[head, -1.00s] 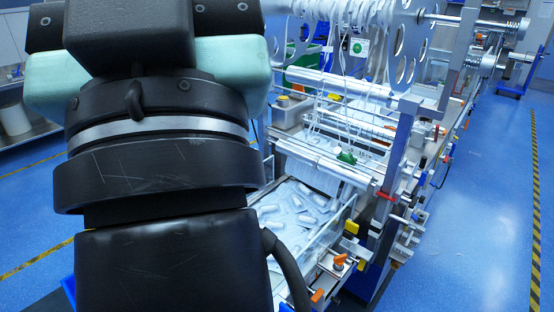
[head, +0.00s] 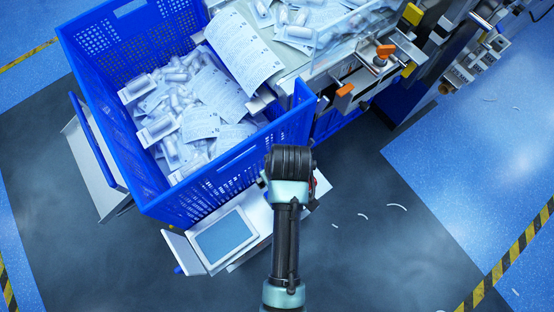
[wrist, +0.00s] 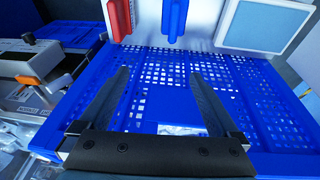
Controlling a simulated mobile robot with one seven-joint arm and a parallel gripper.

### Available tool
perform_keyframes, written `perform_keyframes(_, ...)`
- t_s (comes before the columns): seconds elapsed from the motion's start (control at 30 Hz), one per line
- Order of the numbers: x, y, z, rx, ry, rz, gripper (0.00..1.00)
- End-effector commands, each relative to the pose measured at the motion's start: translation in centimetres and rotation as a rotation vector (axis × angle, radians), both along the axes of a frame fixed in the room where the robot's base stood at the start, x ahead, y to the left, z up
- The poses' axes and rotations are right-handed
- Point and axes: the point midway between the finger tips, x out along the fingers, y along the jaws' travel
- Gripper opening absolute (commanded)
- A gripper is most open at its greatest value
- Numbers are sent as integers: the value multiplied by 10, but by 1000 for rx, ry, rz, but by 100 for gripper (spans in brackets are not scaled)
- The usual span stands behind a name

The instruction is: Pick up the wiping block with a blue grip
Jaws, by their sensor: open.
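A blue upright grip (wrist: 174,18), apparently that of the wiping block, shows at the top middle of the wrist view. It stands on a pale shelf (wrist: 205,30), beside a red grip (wrist: 118,16) to its left. The block's body is cut off or not clear. In the wrist view my gripper (wrist: 160,73) is open and empty, its fingers apart below the blue grip in the picture, over the crate's perforated wall. In the head view my arm covers the blue grip and the fingers, and only a sliver of red shows beside the arm.
A blue crate (head: 228,178) full of blister packs and leaflets stands close by. A grey-blue pad in a white frame (head: 222,238) sits at the shelf's left end; it also shows in the wrist view (wrist: 264,24). The packing machine (head: 372,62) is behind. Floor to the right is open.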

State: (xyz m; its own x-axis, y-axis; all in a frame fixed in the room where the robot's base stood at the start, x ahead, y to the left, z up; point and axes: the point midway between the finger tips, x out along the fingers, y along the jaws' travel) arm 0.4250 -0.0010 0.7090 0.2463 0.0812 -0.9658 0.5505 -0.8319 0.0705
Motion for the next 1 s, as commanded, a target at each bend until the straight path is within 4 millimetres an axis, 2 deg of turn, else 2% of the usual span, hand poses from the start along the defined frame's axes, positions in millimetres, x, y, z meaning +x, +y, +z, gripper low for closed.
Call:
perform_keyframes(0.03, -16, 0, -24, 0, 54, 16, 98)
perform_keyframes(0.1, -31, -1, -38, 0, 104, 33, 98)
perform_keyframes(0.2, -38, 0, -53, 1, 133, 42, 98)
perform_keyframes(0.5, -31, 4, -106, 0, 131, 42, 98)
perform_keyframes(0.77, -28, 5, -124, 0, 128, 40, 98)
perform_keyframes(1.0, -24, 2, -161, 0, 127, 42, 98)
